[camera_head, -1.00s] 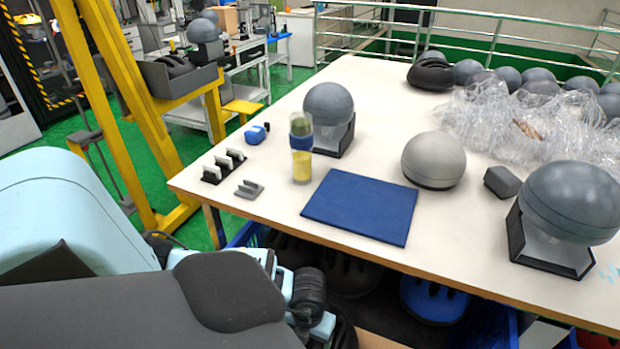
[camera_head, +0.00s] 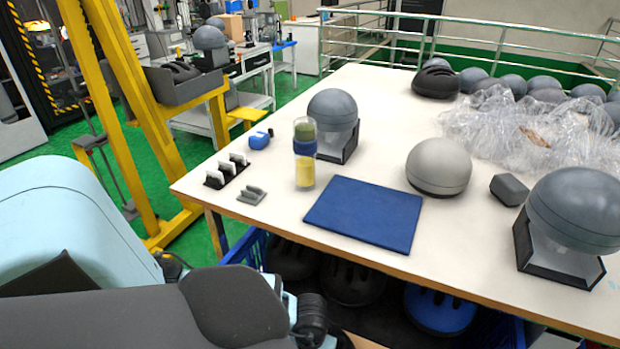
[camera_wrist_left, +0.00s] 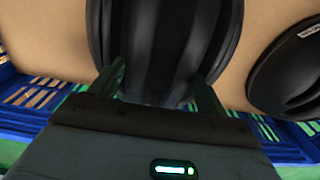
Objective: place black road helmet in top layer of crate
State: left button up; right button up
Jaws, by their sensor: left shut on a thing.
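A black helmet (camera_wrist_left: 170,45) with ridges is between the fingers of my left gripper (camera_wrist_left: 160,88) in the left wrist view. The gripper is shut on it. The helmet is over a tan cardboard-like sheet (camera_wrist_left: 55,35) inside the blue crate (camera_wrist_left: 28,98). Another black helmet (camera_wrist_left: 290,75) lies on the sheet to the right, apart from the held one. In the head view the crate (camera_head: 245,250) is under the table edge, with black helmets (camera_head: 350,285) and a blue helmet (camera_head: 438,308) below the table. My left gripper is hidden there by my arm. My right gripper is in neither view.
The table (camera_head: 380,110) overhangs the crate. On it are a blue mat (camera_head: 365,212), a bottle (camera_head: 304,160), domes on stands (camera_head: 332,110), a pale dome (camera_head: 438,165), a dark helmet (camera_head: 436,82) and clear plastic wrap (camera_head: 510,125). A yellow frame (camera_head: 120,110) stands at left.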

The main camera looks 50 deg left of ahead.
pick_arm(q)
jog(key=shift+f, duration=0.1)
jog(key=o, duration=1.7)
jog(key=shift+r+p, duration=1)
jog(key=shift+r, duration=5.1)
